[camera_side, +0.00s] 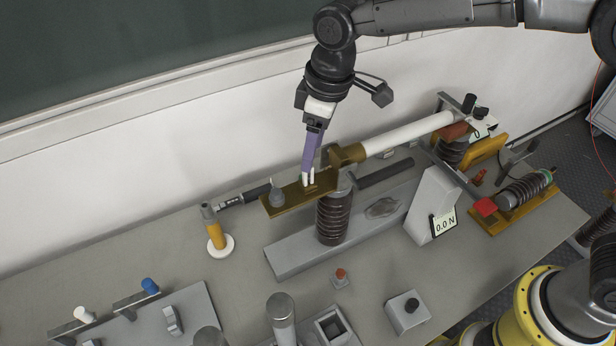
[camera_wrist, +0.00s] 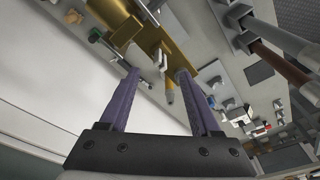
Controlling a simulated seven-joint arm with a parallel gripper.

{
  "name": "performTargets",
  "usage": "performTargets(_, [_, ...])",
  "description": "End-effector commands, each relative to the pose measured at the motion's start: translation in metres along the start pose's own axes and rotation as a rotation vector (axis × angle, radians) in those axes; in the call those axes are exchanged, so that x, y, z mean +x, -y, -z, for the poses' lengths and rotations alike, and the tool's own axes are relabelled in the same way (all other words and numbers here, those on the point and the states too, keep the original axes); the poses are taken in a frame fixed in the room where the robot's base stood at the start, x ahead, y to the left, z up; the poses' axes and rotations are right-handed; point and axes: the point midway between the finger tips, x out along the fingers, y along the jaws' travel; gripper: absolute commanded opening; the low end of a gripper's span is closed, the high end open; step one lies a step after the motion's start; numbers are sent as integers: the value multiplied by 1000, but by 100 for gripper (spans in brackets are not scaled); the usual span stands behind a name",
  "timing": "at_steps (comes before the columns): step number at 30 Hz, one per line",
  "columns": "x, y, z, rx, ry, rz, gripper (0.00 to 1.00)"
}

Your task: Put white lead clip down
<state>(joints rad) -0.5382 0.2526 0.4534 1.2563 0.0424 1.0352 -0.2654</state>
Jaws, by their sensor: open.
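My gripper (camera_side: 309,168) is open, pointing down over a brass plate (camera_side: 292,203) on a ribbed brown insulator (camera_side: 332,219). Small white prongs (camera_side: 308,180) show at its fingertips, just above or on the plate. In the wrist view, my purple fingers (camera_wrist: 158,73) stand apart, with a small white piece (camera_wrist: 162,60) beyond and between them, beside the brass plate (camera_wrist: 177,28). I cannot tell whether this is the white lead clip or whether it touches a finger. A white-ended piece (camera_side: 82,314) also sits on a holder at the lower left.
A blue-ended piece (camera_side: 150,286) is on the same grey panel (camera_side: 200,303). A yellow-handled tool on a white base (camera_side: 216,237) stands left of the brass plate. A white tube (camera_side: 408,134) extends right. A force readout (camera_side: 444,222) shows 0.0 N.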

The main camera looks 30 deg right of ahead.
Motion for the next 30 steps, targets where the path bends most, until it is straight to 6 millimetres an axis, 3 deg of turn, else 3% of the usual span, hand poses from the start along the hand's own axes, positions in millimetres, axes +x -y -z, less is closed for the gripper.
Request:
performTargets(8, [22, 0, 0, 0, 0, 0, 64])
performTargets(18, [66, 1, -1, 0, 1, 1, 64])
performTargets(27, [71, 0, -1, 0, -1, 0, 64])
performTargets(30, [71, 0, -1, 0, -1, 0, 50])
